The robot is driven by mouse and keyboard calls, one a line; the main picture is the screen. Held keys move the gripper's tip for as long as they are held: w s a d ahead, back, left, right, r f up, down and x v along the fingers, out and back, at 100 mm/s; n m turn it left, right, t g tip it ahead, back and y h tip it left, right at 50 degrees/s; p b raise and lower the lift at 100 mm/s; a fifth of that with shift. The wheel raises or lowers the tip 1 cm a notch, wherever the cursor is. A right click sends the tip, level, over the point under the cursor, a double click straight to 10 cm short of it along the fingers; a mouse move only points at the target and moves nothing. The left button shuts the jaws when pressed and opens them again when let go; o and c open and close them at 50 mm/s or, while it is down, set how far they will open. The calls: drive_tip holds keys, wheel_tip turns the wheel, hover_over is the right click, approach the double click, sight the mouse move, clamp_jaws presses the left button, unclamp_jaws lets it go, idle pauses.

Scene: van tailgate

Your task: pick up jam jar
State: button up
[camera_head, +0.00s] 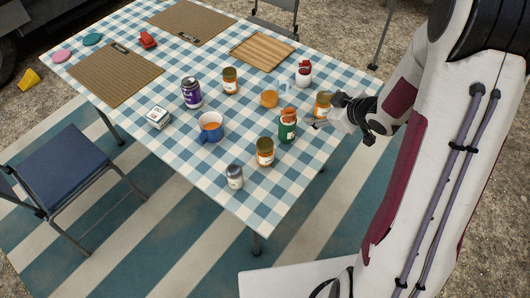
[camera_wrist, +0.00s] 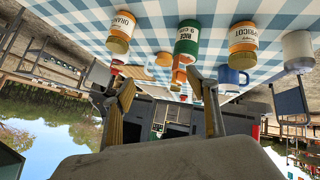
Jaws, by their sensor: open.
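Several jam-type jars with orange-brown lids stand upright on the checked table. One jar (camera_head: 322,104) is right beside my gripper (camera_head: 327,112) in the head view. In the upside-down wrist view, a jar labelled "ORANGE" (camera_wrist: 122,30) is at upper left and one labelled "APRICOT" (camera_wrist: 243,37) at upper right. Another jar (camera_head: 265,152) stands near the front edge and one (camera_head: 230,80) farther back. My gripper also shows in the wrist view (camera_wrist: 167,92), its fingers apart with nothing held between them. I cannot tell which jar is meant.
A green labelled container (camera_head: 287,130) stands between the near jars. A wooden board (camera_head: 262,52) lies behind.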

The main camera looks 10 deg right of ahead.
sight(273, 152)
drive_tip(key=s+a+f+y, duration=0.2)
drive_tip(key=f, duration=0.1)
drive_tip(key=s+a+f+n+y, duration=0.1)
drive_tip(key=s+a+f+y, duration=0.1)
drive_tip(key=a+f+y, duration=0.1)
drive_tip(key=s+a+f+g+y, duration=0.1)
drive_tip(key=s+a+f+y, duration=0.1)
drive_tip(key=a+f, duration=0.1)
drive_tip(key=shift+s+a+f+n+y, duration=0.1)
drive_tip(key=shift+s+n+y, duration=0.1)
drive_tip(key=shift+n+y, duration=0.1)
drive_tip(key=shift+s+a+y, duration=0.4)
drive_tip(key=shift+s+a, duration=0.05)
drive_tip(key=shift+s, duration=0.15)
drive_tip(key=shift+w+f, duration=0.1)
drive_tip(key=shift+x, duration=1.25)
drive_tip(key=shift+a+f, duration=0.1)
drive_tip(key=shift+f+x, duration=0.1)
drive_tip(key=shift+x, duration=1.15)
drive_tip(key=shift+f+x, duration=0.15)
drive_tip(key=shift+x, duration=1.1)
drive_tip(key=c, duration=1.4)
